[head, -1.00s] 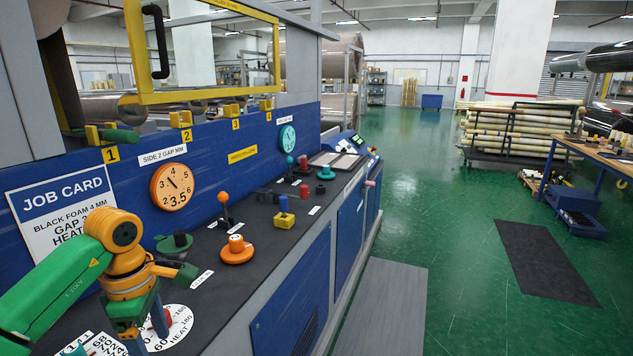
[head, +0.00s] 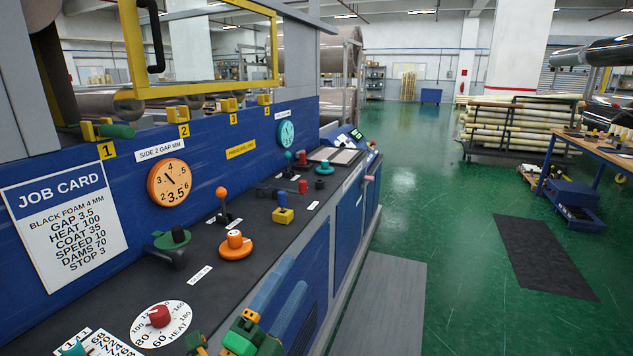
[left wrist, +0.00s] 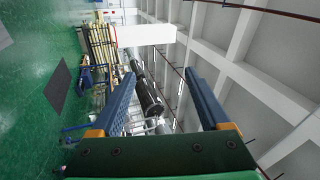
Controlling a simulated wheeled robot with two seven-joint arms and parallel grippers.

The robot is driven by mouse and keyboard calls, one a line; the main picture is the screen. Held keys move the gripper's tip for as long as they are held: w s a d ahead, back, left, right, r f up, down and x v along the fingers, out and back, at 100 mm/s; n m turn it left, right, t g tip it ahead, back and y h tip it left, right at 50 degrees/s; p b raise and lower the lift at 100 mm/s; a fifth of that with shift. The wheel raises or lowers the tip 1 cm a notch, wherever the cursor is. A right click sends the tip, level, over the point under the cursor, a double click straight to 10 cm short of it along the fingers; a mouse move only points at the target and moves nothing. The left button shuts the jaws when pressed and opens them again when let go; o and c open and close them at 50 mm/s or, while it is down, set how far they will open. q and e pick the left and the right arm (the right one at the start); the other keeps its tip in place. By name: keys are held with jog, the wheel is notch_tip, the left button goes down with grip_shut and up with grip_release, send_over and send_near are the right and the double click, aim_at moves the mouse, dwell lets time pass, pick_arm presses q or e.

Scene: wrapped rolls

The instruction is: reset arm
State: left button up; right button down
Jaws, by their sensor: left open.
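My left gripper (head: 294,274) is at the bottom middle of the head view, at the front edge of the console. Its two blue fingers stand apart with nothing between them. In the left wrist view the same open fingers (left wrist: 161,74) point out over the hall, with rolls and ceiling beams beyond. The rest of my left arm is mostly below the picture. The red heat knob (head: 159,316) sits on its white dial to the left of the gripper, apart from it. My right gripper is in neither view.
A job card (head: 68,227) is on the blue panel. Green floor (head: 440,230) at right is open around a dark mat (head: 543,256).

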pick_arm(q)
jog(key=s+a+f+n+g+y, duration=0.3)
jog(key=a+f+n+y, duration=0.25)
jog(key=f+n, duration=0.35)
jog(key=s+a+f+n+g+y, duration=0.45)
jog(key=a+f+n, duration=0.2)
jog(key=f, duration=0.35)
jog(key=s+f+n+g, duration=0.3)
jog(key=s+f+g, duration=0.15)
jog(key=s, duration=0.45)
jog(key=s+f+n+g, duration=0.35)
jog(key=s+f, duration=0.25)
jog(key=s, duration=0.2)
notch_tip(320, 180, down, 15)
jog(key=s+m+g, duration=0.1)
jog(key=s, duration=0.1)
jog(key=s+a+f+g, duration=0.1)
jog(key=s+a+f, duration=0.1)
jog(key=s+f, duration=0.9)
jog(key=shift+s+a+f+m+g+y, duration=0.3)
jog(key=shift+s+a+f+g, duration=0.1)
jog(key=shift+s, duration=0.25)
jog(key=shift+d, duration=0.1)
